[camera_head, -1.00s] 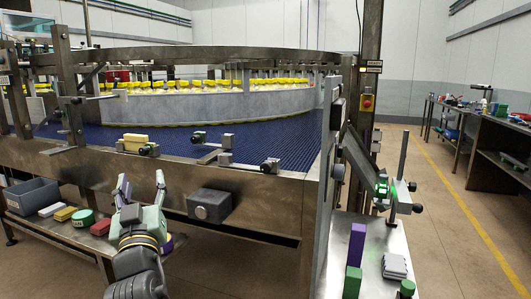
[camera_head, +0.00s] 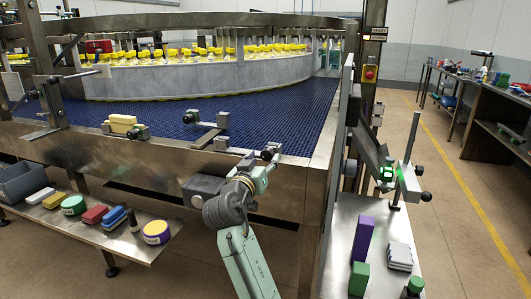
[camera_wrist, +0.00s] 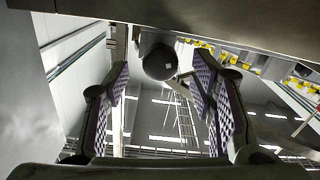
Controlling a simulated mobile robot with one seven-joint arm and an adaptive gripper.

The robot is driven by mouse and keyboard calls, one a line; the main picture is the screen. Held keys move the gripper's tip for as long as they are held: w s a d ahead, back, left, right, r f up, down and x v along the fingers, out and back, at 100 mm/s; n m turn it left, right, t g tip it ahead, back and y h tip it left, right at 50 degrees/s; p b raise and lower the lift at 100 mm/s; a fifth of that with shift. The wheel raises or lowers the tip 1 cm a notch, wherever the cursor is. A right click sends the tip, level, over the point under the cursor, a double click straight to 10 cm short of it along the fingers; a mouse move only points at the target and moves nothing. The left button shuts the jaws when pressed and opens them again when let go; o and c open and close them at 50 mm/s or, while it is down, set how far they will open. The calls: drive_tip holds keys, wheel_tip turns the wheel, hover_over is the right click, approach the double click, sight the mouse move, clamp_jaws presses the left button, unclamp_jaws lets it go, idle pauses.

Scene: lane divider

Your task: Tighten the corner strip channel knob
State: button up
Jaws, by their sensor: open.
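A dark round knob (camera_head: 270,150) sits at the front right corner of the blue conveyor deck, at the end of a short metal bracket. My gripper (camera_head: 262,165) is right below and in front of it, partly hiding it. In the wrist view the round black knob (camera_wrist: 160,63) lies between the tips of my open gripper (camera_wrist: 162,75). The two purple-textured pads stand apart on either side, with a visible gap to the knob. Whether the knob is tight cannot be seen.
Another black knob (camera_head: 188,117) and a yellow block (camera_head: 122,121) are farther left on the deck. A dark box (camera_head: 203,190) on the front panel is close to my gripper. Sponges and tape (camera_head: 156,232) lie on the lower shelf. A purple block (camera_head: 361,240) stands on the right-hand table.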

drive_tip(key=shift+x, duration=1.4)
drive_tip(key=shift+c, duration=0.3)
drive_tip(key=c, duration=1.1)
